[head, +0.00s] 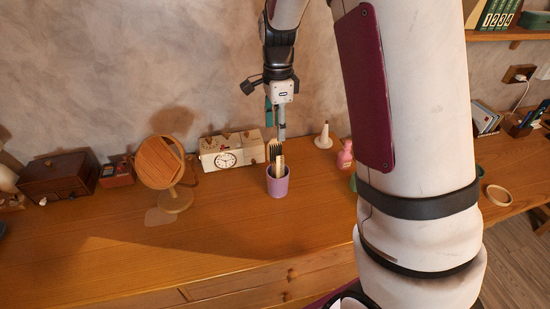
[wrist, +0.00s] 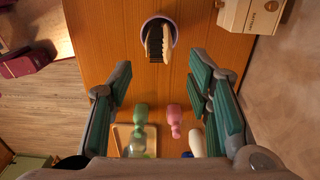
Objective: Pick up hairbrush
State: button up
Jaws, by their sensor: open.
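A wooden hairbrush with dark bristles (head: 274,150) stands upright in a small purple cup (head: 278,187) on the wooden desk. A pale wooden piece beside the bristles also rises from the cup; I cannot tell if it belongs to the brush. In the wrist view the brush (wrist: 155,43) and cup rim (wrist: 174,28) show from above, near the top centre, beyond the fingertips. My gripper (head: 275,122) points down above the cup, with its fingers apart and empty. In the wrist view the gripper (wrist: 161,72) has green finger pads spread either side of the picture. The lower handle is hidden in the cup.
Behind the cup stand a pale box with a clock (head: 226,150), a white cone-shaped item (head: 323,137) and a pink bottle (head: 345,155). A round wooden mirror (head: 160,162) stands to the left. The desk in front of the cup (head: 230,235) is clear.

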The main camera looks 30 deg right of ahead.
aim_at(275, 141)
jog(key=shift+w+a+f+p, duration=0.15)
jog(key=shift+f+p, duration=0.1)
jog(key=shift+f, duration=1.25)
jog(key=shift+s+a+f+p, duration=0.1)
jog(key=shift+f+p, duration=0.15)
jog(key=shift+f, duration=1.25)
grip_shut()
